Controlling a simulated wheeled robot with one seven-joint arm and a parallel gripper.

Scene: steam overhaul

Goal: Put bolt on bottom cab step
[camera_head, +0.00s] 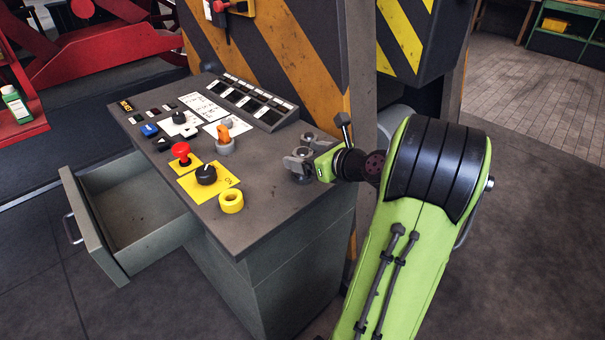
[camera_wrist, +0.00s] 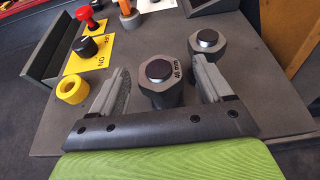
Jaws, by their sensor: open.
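Two grey hexagonal bolt-like pieces with dark round tops stand on the desk top in the wrist view. The nearer one (camera_wrist: 160,76), marked "46 mm", is between the fingers of my open gripper (camera_wrist: 160,68); I cannot tell whether either finger touches it. The farther one (camera_wrist: 208,43) stands just beyond, to the right. In the head view my gripper (camera_head: 309,166) is low at the desk's right side, and the pieces there are small and partly hidden. I cannot make out a bottom cab step for certain.
The control desk (camera_head: 262,214) holds knobs, a red button (camera_head: 181,150) and a yellow ring (camera_head: 231,201). Its drawer (camera_head: 130,215) is pulled out and empty. A striped machine (camera_head: 285,45) stands behind. Red framework (camera_head: 110,50) and a green bottle (camera_head: 15,105) are at left. Floor is open at right.

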